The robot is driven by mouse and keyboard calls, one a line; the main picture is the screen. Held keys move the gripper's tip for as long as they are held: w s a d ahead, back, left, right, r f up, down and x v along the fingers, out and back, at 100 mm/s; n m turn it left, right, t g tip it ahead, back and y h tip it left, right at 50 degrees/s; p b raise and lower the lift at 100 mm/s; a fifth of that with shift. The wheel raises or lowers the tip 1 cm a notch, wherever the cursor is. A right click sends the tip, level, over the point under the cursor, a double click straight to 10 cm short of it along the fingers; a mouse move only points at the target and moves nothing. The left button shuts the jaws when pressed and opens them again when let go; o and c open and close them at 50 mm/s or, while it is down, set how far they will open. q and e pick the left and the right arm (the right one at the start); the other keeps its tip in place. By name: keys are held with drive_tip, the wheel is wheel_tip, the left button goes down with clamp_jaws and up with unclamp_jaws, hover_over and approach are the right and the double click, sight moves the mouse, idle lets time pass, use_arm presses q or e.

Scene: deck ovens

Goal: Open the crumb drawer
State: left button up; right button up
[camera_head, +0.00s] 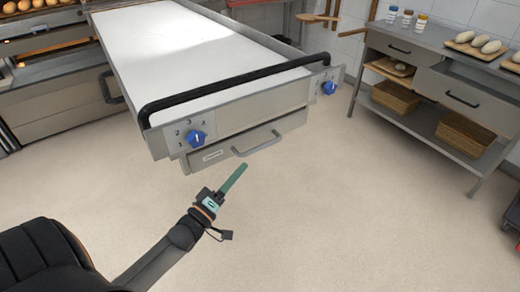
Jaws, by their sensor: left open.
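The crumb drawer (225,153) is a low grey metal front under the knob panel of the large unit with the white top. My left gripper (237,175) has green fingers and is open and empty. In the picture it sits just below the drawer handle, its fingers pointing up and right towards it, apart from it. The fingers overlap from this angle, hiding the gap. My right gripper is not in view.
Above the drawer are a black push bar (240,83) and two blue knobs, left (197,138) and right (329,88). A steel work table (430,64) with drawers, baskets and loaves stands at the right. The pale floor (340,200) in front is clear.

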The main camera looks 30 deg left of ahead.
sight(259, 148)
use_arm(q)
drive_tip(key=x, duration=1)
clamp_jaws()
idle(1.3)
